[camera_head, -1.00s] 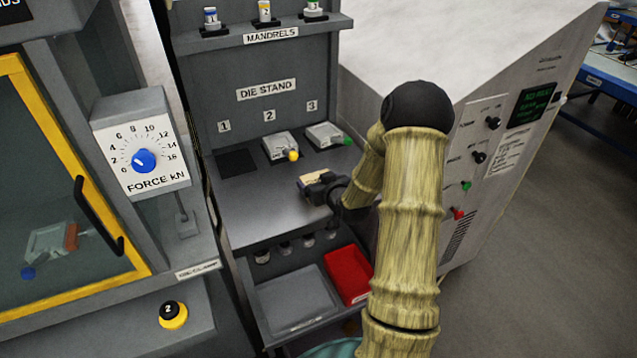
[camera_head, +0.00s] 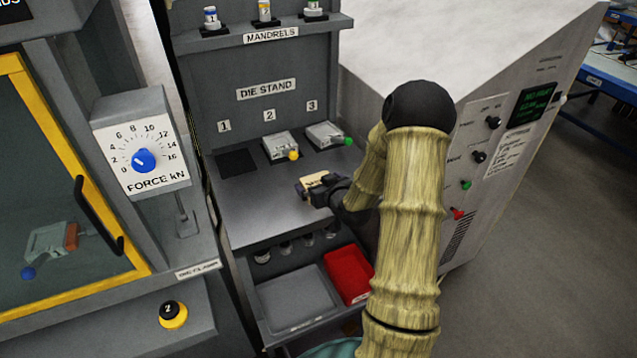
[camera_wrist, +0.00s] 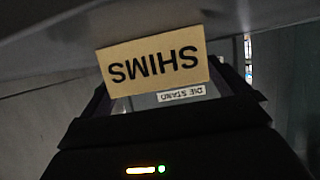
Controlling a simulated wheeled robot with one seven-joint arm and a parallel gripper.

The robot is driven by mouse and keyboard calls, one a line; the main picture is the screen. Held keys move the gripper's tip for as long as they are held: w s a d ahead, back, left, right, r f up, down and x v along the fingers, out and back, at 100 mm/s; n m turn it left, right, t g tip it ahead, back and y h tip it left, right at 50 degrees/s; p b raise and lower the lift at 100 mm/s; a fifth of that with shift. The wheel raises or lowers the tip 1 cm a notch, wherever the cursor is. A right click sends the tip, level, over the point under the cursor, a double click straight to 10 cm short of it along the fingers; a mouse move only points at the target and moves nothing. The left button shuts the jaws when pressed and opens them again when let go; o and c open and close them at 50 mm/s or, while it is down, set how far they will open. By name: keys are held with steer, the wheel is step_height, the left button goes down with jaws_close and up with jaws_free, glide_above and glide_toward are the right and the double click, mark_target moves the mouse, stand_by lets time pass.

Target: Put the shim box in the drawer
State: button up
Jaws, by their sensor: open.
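The shim box (camera_head: 315,180) is a small tan box on the grey die stand table, near its right side. In the wrist view the box (camera_wrist: 153,60) shows its SHIMS label upside down, straight ahead of my gripper (camera_wrist: 160,100). My black gripper (camera_head: 318,190) is open at the box, with its fingers at the box's sides. I cannot tell whether they touch it. Below the table a drawer-like compartment (camera_head: 270,325) stands open, holding a grey tray (camera_head: 297,300) and a red bin (camera_head: 348,275). My arm hides its right part.
Two dies with a yellow knob (camera_head: 293,155) and a green knob (camera_head: 347,141) stand behind the box. Several small cylinders (camera_head: 285,247) stand under the tabletop. A force dial box (camera_head: 143,150) is at left, a slanted control cabinet (camera_head: 490,160) at right. The table's front left is clear.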

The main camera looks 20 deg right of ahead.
steer(key=b+v, duration=0.1)
steer(key=v, duration=1)
steer(key=shift+s, duration=0.1)
